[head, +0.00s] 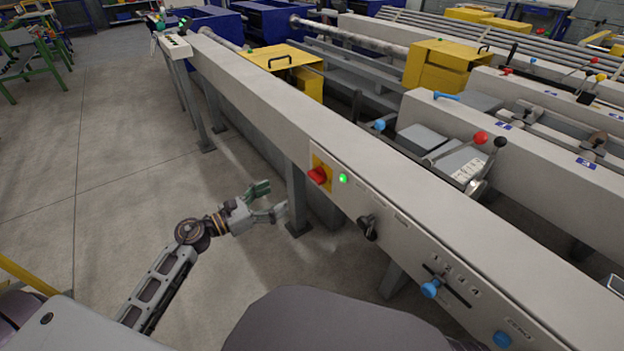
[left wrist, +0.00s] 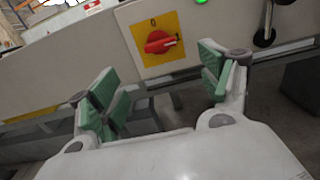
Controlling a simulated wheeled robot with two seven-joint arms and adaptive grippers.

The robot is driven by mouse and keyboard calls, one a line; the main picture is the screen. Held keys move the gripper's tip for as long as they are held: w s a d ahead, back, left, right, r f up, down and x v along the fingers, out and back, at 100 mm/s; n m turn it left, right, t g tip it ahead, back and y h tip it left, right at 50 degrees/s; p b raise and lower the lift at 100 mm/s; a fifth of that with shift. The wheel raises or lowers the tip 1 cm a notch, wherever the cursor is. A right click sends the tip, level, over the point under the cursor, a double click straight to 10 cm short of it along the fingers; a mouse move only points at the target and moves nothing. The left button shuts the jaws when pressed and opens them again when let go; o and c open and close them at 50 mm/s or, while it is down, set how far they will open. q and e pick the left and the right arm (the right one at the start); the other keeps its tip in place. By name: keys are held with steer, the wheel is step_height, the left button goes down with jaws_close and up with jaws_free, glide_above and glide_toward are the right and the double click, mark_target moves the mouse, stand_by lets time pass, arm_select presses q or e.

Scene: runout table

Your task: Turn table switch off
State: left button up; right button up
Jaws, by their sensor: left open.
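The table switch (head: 319,175) is a red rotary knob on a yellow plate, set in the side of the long grey runout table (head: 262,105). In the left wrist view the red knob (left wrist: 159,42) lies nearly level, its right end by the "1" mark, with "0" at the top of the plate. A green lamp (head: 343,179) glows just right of the plate; it also shows in the left wrist view (left wrist: 201,1). My left gripper (head: 273,199) is open and empty, left of and below the switch, apart from it. In the left wrist view the knob appears beyond and between the green-padded fingers.
A black knob (head: 367,226), a blue-knobbed slider (head: 430,289) and a blue button (head: 502,339) sit farther right along the same panel. Table legs (head: 297,198) stand below.

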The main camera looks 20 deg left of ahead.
arm_select(q)
steer(key=shift+w, duration=0.1)
glide_toward(312, 179)
steer(key=shift+x, duration=1.25)
steer(key=shift+b+x, duration=0.3)
steer(key=shift+x, duration=3.4)
arm_select(e)
steer(key=shift+a+f, duration=0.25)
steer(key=shift+f, duration=0.65)
arm_select(q)
steer(key=shift+d, duration=0.1)
steer(key=shift+c, duration=0.2)
steer(key=c, duration=1)
arm_select(e)
steer(key=shift+w, duration=0.1)
